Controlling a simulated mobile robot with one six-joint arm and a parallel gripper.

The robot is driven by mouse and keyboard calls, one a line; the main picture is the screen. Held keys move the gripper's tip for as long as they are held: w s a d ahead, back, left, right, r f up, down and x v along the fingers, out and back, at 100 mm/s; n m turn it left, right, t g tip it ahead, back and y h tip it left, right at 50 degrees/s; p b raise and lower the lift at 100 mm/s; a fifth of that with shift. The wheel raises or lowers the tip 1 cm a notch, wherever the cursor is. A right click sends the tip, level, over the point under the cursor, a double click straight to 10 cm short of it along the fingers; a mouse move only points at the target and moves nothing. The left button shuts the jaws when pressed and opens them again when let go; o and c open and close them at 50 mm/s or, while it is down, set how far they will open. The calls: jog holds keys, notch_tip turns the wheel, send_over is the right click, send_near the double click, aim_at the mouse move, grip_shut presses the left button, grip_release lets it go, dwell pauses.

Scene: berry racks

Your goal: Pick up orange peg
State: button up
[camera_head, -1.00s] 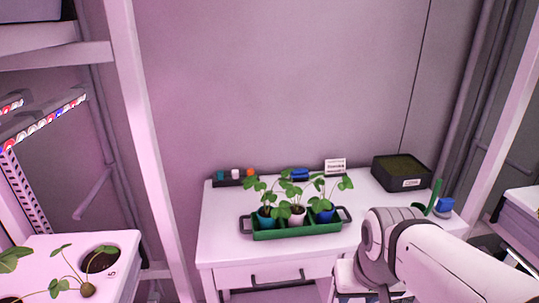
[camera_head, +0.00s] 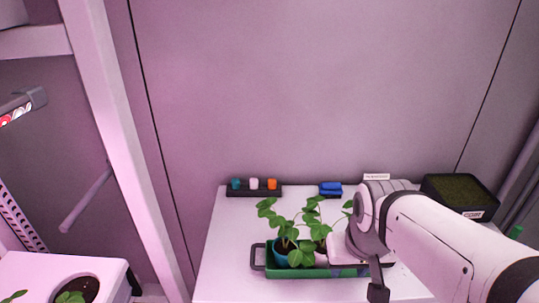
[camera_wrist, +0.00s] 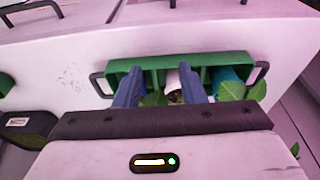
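The orange peg (camera_head: 272,184) stands at the right end of a small dark rack (camera_head: 254,194) at the back left of the white table, in the head view. A white peg (camera_head: 253,184) and a teal peg (camera_head: 236,184) stand to its left in the same rack. My gripper (camera_wrist: 160,90) is open in the wrist view, with nothing between its fingers, above the green tray side. The orange peg does not show in the wrist view. In the head view my arm is to the right of the peg, well apart from it.
A green handled tray (camera_head: 310,272) with potted plants stands in front of the rack, partly hidden by my arm. A blue object (camera_head: 330,188) lies right of the rack. A dark soil box (camera_head: 460,195) stands at the back right. The table's left part (camera_head: 232,235) is clear.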

jog(key=shift+o, duration=1.2)
jog(key=w+a+r+n, duration=0.1)
jog(key=w, duration=0.1)
jog(key=w+r+n+p, duration=0.1)
jog(key=w, duration=0.2)
jog(key=w+a+r+n, duration=0.1)
jog(key=w+r, duration=0.1)
jog(key=w, duration=0.1)
jog(key=shift+w+a+r+n+g, duration=0.1)
jog(key=shift+w+a+n+g, duration=0.1)
jog(key=shift+a+n+g, duration=0.15)
jog(key=w+a+r+n+p, duration=0.25)
jog(key=w+n, duration=0.35)
jog(key=w, duration=0.5)
jog(key=n+g+p, duration=0.2)
jog(key=n, duration=0.6)
send_over(272, 180)
notch_tip(272, 180, down, 6)
jog(key=shift+d+r, duration=0.1)
jog(key=shift+r, duration=0.15)
jog(key=shift+w+f, duration=0.15)
jog(key=shift+f, duration=0.15)
notch_tip(272, 180, down, 7)
jog(key=shift+f+p, duration=0.2)
jog(key=shift+p, duration=0.3)
grip_shut()
